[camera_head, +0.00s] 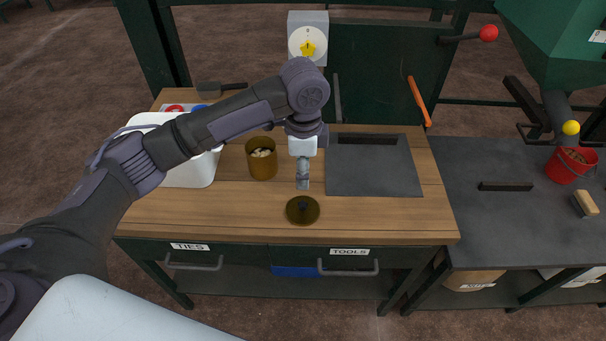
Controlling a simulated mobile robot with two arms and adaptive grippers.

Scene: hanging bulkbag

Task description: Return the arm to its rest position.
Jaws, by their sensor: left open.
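My left arm reaches in from the left over the wooden bench (240,215). My left gripper (302,186) points down above the bench, just behind a round brass-coloured lid (302,210) with a dark knob. The gripper is open and nothing shows between its fingers. The fingers look narrow from this side, and I cannot tell how far they are above the bench. My right gripper is out of view.
A brown pot (262,160) with pale contents stands left of the gripper. A white bin (190,172) is partly hidden behind my arm. A dark mat (372,172) lies right. A red bucket (570,166) and brush (585,204) are on the grey table (480,222).

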